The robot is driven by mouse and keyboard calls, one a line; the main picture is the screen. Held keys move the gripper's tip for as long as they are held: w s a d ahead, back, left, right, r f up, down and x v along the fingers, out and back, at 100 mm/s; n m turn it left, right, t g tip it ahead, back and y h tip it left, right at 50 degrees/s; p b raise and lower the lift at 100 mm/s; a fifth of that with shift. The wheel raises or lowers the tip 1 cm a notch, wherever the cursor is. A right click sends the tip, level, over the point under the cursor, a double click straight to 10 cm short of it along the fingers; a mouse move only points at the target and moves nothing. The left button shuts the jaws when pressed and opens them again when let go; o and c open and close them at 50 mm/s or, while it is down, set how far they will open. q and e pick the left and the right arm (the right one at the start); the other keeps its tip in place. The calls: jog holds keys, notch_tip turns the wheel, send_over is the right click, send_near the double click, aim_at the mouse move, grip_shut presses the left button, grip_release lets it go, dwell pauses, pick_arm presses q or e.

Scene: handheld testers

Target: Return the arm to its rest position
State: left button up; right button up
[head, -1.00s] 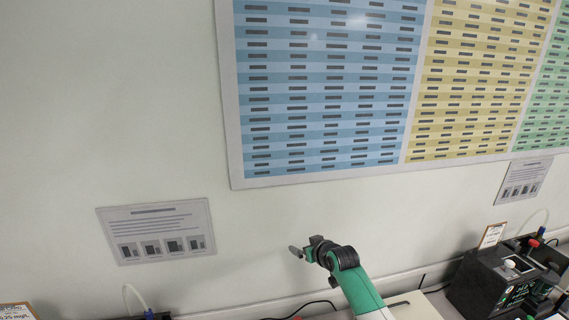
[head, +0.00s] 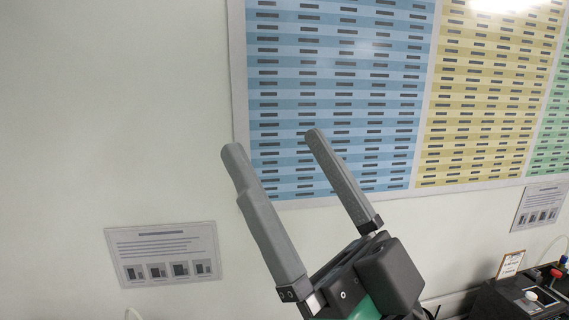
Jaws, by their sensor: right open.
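My right gripper (head: 273,142) is large in the lower middle of the head view, its two long grey fingers pointing up and to the left. The fingers are spread apart with nothing between them, so it is open and empty. It stands in front of the wall and overlaps the lower left part of the blue chart panel. My left gripper is not in view.
A wall chart with blue (head: 340,75), yellow (head: 488,95) and green panels fills the upper right. A grey notice (head: 165,250) hangs at the lower left, another (head: 540,204) at the right. A dark device (head: 515,300) with a small card (head: 510,264) stands at the lower right.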

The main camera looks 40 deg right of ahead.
notch_tip(320, 180, up, 13)
jog(key=p, duration=1.2)
jog(key=shift+p, duration=0.4)
